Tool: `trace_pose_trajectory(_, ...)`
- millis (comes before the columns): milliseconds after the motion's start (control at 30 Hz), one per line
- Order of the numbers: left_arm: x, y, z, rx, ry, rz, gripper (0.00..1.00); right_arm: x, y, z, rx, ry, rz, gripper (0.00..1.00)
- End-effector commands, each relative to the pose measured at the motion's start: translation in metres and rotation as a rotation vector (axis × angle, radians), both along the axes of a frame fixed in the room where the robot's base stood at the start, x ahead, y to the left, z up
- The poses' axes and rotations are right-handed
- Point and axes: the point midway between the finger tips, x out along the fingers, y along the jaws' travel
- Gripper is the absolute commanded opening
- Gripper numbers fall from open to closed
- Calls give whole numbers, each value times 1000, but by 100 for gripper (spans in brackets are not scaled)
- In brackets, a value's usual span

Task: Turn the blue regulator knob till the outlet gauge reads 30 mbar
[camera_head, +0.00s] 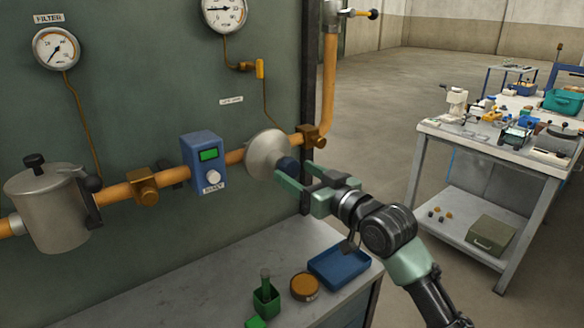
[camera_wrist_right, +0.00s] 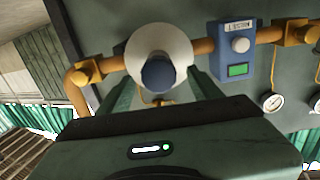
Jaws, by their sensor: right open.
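The blue regulator knob (camera_head: 289,165) sits at the front of a round metal regulator body (camera_head: 264,152) on the orange pipe. My right gripper (camera_head: 292,172) is open, its green fingers near the knob. In the right wrist view the knob (camera_wrist_right: 158,73) shows between the two fingers, with one on each side; contact cannot be told. A round white gauge (camera_head: 223,12) is cut off by the top edge, with a thin tube running down toward the pipe right of the regulator. Its reading is too small to tell. My left gripper is not in view.
A blue box with a green screen (camera_head: 203,162) is on the pipe left of the regulator. A filter gauge (camera_head: 56,48) and metal pot (camera_head: 48,208) are further left. Below, a bench holds a blue tray (camera_head: 339,266) and small items. A cluttered table (camera_head: 495,150) stands right.

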Motion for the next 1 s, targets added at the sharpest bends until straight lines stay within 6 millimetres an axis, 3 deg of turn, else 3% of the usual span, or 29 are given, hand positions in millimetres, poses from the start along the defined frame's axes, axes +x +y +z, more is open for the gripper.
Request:
trace_pose_trajectory(200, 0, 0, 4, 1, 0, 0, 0, 19, 14, 1, 1, -1, -1, 65)
trace_pose_trajectory(500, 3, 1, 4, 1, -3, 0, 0, 22, 16, -1, -1, -1, -1, 65)
trace_pose_trajectory(533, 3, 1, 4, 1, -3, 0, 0, 22, 16, -1, -1, -1, -1, 62)
trace_pose_trajectory(733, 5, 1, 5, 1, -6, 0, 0, 22, 15, -1, -1, -1, -1, 6)
trace_pose_trajectory(767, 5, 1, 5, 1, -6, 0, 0, 22, 15, -1, -1, -1, -1, 2)
trace_pose_trajectory(1000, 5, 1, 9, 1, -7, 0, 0, 22, 15, 1, 18, 13, -2, 2)
